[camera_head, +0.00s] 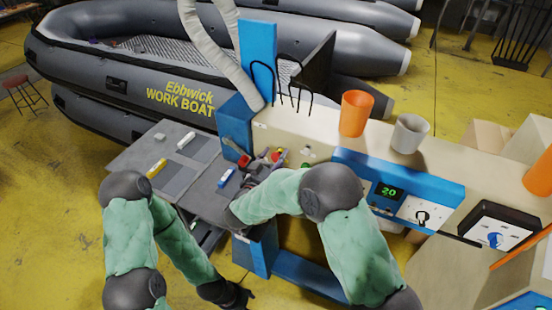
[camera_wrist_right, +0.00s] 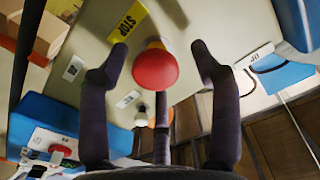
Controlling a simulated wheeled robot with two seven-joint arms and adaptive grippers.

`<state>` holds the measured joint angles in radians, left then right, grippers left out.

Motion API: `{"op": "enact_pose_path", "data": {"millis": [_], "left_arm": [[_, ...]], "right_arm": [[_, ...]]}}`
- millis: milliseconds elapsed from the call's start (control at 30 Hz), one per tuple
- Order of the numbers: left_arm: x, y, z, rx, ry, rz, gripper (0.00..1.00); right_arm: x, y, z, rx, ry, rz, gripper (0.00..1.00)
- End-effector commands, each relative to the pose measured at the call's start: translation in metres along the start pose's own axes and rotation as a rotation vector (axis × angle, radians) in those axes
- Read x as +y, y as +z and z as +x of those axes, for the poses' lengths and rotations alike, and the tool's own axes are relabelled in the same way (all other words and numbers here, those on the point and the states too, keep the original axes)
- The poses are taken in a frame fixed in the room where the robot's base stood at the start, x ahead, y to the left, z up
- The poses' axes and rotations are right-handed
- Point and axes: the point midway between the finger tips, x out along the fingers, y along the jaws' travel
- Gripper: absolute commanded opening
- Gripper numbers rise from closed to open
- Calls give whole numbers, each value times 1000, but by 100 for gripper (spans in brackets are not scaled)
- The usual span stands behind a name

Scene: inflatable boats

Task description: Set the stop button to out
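The stop button is a round red mushroom head (camera_wrist_right: 155,70) with a yellow collar behind it, on a beige panel. A yellow label reading STOP (camera_wrist_right: 128,20) is beside it. In the head view the red button (camera_head: 277,155) shows small, just beyond my right gripper (camera_head: 262,172). In the right wrist view my right gripper (camera_wrist_right: 158,68) is open, with dark fingers either side of the red head and a visible gap to each. Whether the button is in or out is hard to tell. My left gripper (camera_head: 240,297) hangs low, dark and small; its fingers are unclear.
A grey side table (camera_head: 130,155) carries yellow, white and blue-marked pieces. An orange cup (camera_head: 356,113) and a grey cup (camera_head: 409,133) stand on the beige bench top. A blue unit with a green display (camera_head: 389,191) is to the right. Grey inflatable boats (camera_head: 130,65) lie behind.

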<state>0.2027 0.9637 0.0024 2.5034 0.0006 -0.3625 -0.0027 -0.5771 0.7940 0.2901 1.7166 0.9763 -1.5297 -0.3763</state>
Motion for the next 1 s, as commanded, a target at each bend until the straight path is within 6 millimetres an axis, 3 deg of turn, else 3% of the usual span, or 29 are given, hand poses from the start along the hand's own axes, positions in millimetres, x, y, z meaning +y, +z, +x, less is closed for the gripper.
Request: {"op": "enact_pose_path", "data": {"millis": [167, 633, 1000], "left_arm": [[0, 0, 0, 0, 0, 0, 51], [0, 0, 0, 0, 0, 0, 51], [0, 0, 0, 0, 0, 0, 51]], "right_arm": [[0, 1, -5, -2, 0, -2, 64], [-1, 0, -69, 1, -3, 0, 64], [0, 0, -76, 0, 0, 0, 64]]}}
